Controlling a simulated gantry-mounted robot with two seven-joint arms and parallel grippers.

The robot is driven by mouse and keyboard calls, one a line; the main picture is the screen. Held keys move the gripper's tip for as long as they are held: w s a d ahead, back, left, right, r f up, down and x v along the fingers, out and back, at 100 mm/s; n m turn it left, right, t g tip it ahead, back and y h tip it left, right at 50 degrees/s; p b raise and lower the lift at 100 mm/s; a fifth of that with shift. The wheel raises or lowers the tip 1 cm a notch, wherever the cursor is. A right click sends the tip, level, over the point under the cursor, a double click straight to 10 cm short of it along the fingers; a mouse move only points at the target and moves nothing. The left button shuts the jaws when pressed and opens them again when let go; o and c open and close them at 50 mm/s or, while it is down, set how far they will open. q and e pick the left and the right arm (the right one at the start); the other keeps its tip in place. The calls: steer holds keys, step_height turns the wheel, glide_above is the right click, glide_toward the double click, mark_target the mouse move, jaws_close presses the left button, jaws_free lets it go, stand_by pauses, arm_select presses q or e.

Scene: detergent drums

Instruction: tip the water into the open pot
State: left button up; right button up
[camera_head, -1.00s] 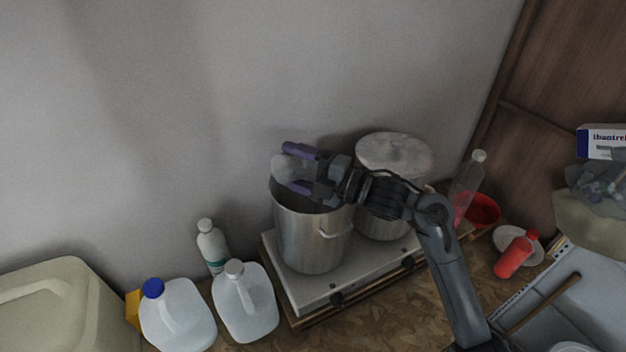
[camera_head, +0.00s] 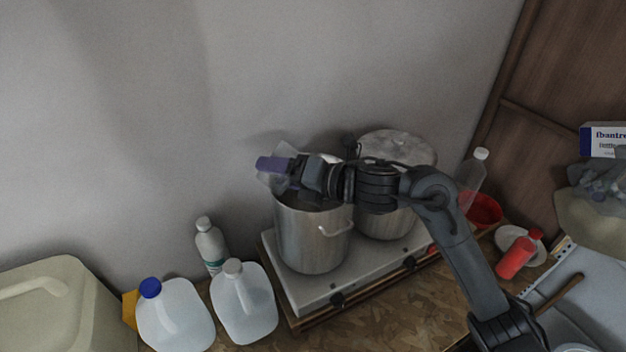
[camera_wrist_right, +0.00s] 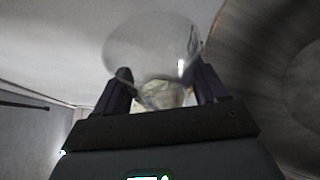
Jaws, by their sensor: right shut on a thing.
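The open pot (camera_head: 312,240) is a tall metal pot on the left of the stove. My right gripper (camera_head: 272,163) is above its left rim, shut on a clear see-through container (camera_head: 287,150). In the right wrist view the container (camera_wrist_right: 150,45) sits between the two fingers of the gripper (camera_wrist_right: 162,82), its round end outward. It looks tilted in the head view. I cannot make out water in it or falling from it. The pot's dark round inside (camera_wrist_right: 285,60) shows at the right of the wrist view. My left gripper is not in view.
A lidded pot (camera_head: 400,150) stands close on the right, partly behind my arm. The stove (camera_head: 315,293) carries both pots. White jugs (camera_head: 245,305) and a bottle (camera_head: 211,245) stand left of it. A clear bottle (camera_head: 473,180) and red bowl (camera_head: 484,210) are at right.

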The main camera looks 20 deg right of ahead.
steer(key=shift+n+h, duration=0.4)
steer(key=shift+n, duration=0.2)
steer(key=shift+f+n, duration=0.1)
steer(key=shift+n, duration=0.3)
steer(key=shift+a+f+n+h+b, duration=0.1)
steer(key=shift+f+n+h+b, duration=0.4)
steer(key=shift+f+h+b, duration=0.15)
steer(key=shift+s+a+r+n+p, duration=0.25)
steer(key=shift+a+r+n+p, duration=0.25)
steer(key=shift+r+p, duration=0.15)
steer(key=shift+s+a+f+n+h+b, duration=0.25)
steer(key=shift+a+f+n+h+b, duration=0.4)
steer(key=shift+n+b, duration=0.15)
steer(key=shift+s+a+n+t+h, duration=0.35)
steer(key=shift+a+n+h, duration=0.25)
steer(key=shift+n, duration=0.2)
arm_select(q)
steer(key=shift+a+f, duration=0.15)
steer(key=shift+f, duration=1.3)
arm_select(e)
steer(key=shift+a+r+n+t+h, duration=0.2)
steer(key=shift+n+t+h, duration=0.1)
steer(key=shift+n, duration=0.1)
